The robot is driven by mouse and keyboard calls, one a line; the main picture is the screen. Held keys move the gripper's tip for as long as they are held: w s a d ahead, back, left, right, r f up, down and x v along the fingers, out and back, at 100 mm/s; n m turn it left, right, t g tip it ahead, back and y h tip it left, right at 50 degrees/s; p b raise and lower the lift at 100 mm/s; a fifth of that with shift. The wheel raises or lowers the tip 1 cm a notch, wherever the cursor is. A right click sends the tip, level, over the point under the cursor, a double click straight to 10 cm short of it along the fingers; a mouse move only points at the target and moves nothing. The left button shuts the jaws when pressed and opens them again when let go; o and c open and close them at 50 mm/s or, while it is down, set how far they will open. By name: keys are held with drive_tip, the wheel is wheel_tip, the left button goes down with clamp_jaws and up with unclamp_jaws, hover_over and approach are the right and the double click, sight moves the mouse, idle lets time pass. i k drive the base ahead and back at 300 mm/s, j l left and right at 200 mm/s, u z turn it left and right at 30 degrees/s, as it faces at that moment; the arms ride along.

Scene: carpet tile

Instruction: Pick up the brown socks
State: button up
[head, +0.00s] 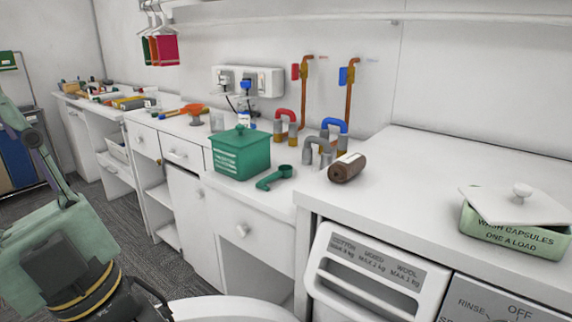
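A brown rolled bundle (347,167) with a pale label around it lies on the white counter, right of the pipes and near the counter's front edge. It looks like the brown socks. Part of my arm and what looks like my gripper (32,150) show at the far left, green and black with yellow rings. They are well apart from the bundle. The fingertips are cut off by the left edge, so I cannot see whether the gripper is open or shut.
A green lidded tub (240,152) and a green scoop (275,178) stand left of the bundle. Red and blue pipe bends (335,126) rise behind it. A wash-capsule box (515,228) sits at the right. The counter between bundle and box is clear.

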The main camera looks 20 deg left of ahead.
sight(346, 166)
drive_tip(key=l+u, duration=0.65)
drive_tip(key=k+l+u, duration=0.1)
drive_tip(key=l+u, duration=0.25)
drive_tip(key=k+l, duration=0.1)
drive_tip(key=l, duration=0.3)
drive_tip(key=k+l+u, duration=0.15)
drive_tip(key=l, duration=0.2)
drive_tip(key=k+l, duration=0.15)
drive_tip(key=l, duration=0.25)
